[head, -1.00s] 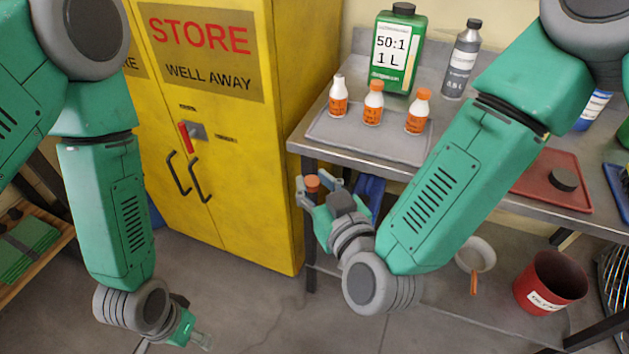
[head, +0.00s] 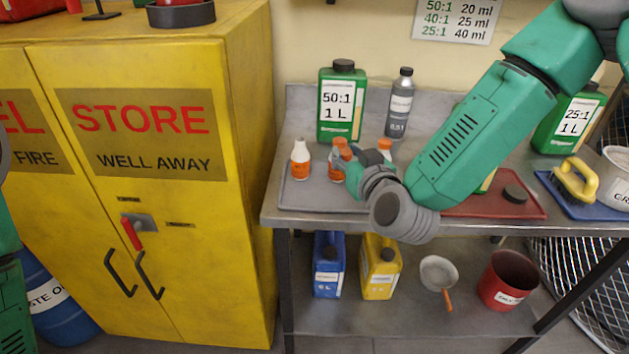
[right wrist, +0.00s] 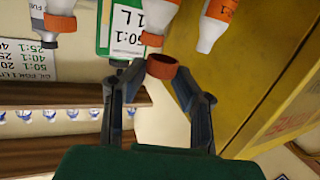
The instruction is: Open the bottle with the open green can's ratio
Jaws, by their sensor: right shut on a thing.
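My right gripper (head: 346,160) is over the grey tray (head: 312,198), by the small bottles. In the right wrist view it (right wrist: 158,80) is shut on an orange cap (right wrist: 162,66). The left small bottle (head: 300,160) has a bare white top and an orange label. The middle (head: 337,175) and right (head: 385,147) bottles are partly hidden by my gripper; the wrist view shows orange caps on them. Green cans marked 50:1 (head: 341,103) and 25:1 (head: 573,122) have black caps. Another green can (head: 486,182) is mostly hidden behind my right arm. My left gripper is out of view.
A loose black cap (head: 515,193) lies on a red tray (head: 470,207). A grey bottle (head: 400,105) stands beside the 50:1 can. A yellow cabinet (head: 150,240) is left of the bench. A wall chart (head: 458,20) lists ratios and millilitres.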

